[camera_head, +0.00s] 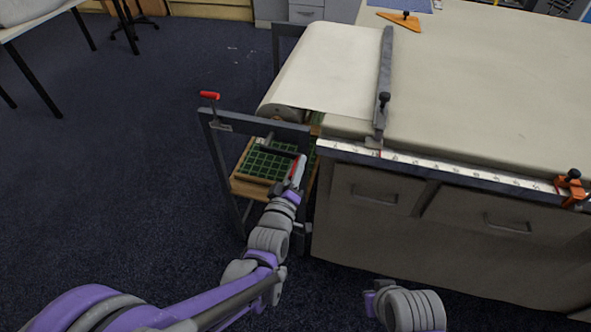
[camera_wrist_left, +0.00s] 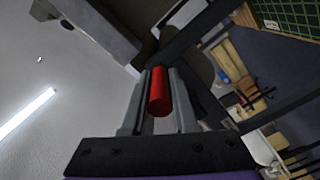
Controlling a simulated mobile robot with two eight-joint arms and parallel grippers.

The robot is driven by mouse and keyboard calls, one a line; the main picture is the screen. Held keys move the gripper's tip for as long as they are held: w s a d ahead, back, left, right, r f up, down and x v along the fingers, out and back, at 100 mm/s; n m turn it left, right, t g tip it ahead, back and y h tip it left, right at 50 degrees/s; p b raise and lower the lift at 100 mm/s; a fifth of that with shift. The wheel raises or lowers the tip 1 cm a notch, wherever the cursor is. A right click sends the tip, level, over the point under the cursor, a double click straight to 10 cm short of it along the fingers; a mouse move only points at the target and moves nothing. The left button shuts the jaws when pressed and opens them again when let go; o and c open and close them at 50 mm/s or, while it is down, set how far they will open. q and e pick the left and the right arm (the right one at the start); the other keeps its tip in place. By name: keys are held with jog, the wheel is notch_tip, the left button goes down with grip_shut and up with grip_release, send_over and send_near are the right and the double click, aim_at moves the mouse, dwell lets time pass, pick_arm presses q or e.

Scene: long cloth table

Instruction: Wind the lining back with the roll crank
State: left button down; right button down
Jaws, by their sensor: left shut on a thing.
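The lining (camera_head: 335,68) is a cream cloth. It runs from the table's left end onto a roll (camera_head: 287,113) in a dark metal stand. The roll crank (camera_head: 276,151) has a black arm on the stand's near side, below the roll's end, and a red handle. My left gripper (camera_head: 297,172) is shut on that red handle; the left wrist view shows the red handle (camera_wrist_left: 159,92) between the two fingers. My right arm shows at the bottom, right of the stand; its fingers cannot be made out.
A second red handle (camera_head: 209,95) sits on the stand's left corner. A green cutting mat (camera_head: 266,163) lies on the stand's wooden shelf. A grey metal bar (camera_head: 384,85) crosses the cloth table (camera_head: 480,85). A ruler (camera_head: 450,168) with an orange clamp (camera_head: 571,187) runs along its front edge.

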pick_arm(q)
jog(key=shift+r, duration=0.45)
dwell(0.3)
jog(key=c, duration=0.7)
grip_release()
